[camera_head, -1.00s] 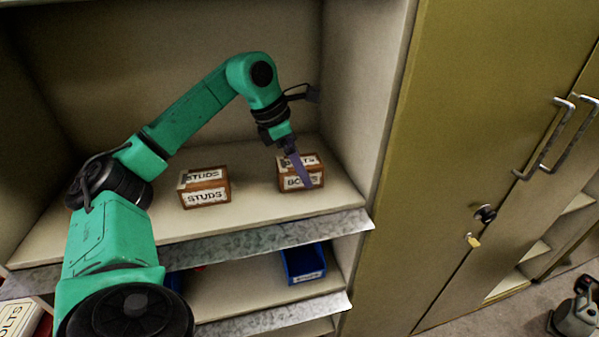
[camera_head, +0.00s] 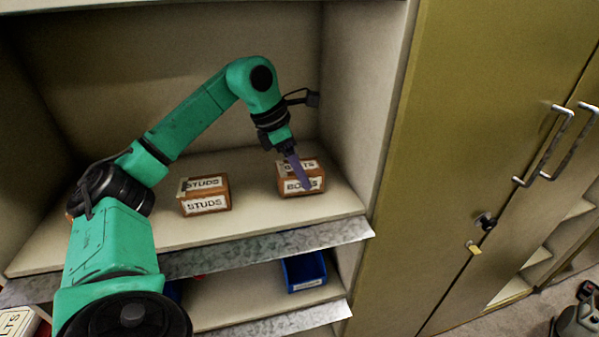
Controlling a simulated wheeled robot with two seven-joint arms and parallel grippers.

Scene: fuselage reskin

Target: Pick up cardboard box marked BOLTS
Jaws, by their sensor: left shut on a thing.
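The cardboard box marked BOLTS (camera_head: 312,184) sits on the upper shelf, near the right wall. It is brown with white labels on its top and front. My left gripper (camera_head: 301,178) reaches down onto it from above, shut on the box. Its purple-grey finger crosses the middle of both labels and hides some letters. I cannot tell whether the box is clear of the shelf. My right gripper is not in view.
A similar box marked STUDS (camera_head: 205,195) stands to the left on the same shelf (camera_head: 255,215). A blue bin (camera_head: 304,271) is on the shelf below. Tall olive cabinet doors (camera_head: 470,130) with metal handles stand at the right.

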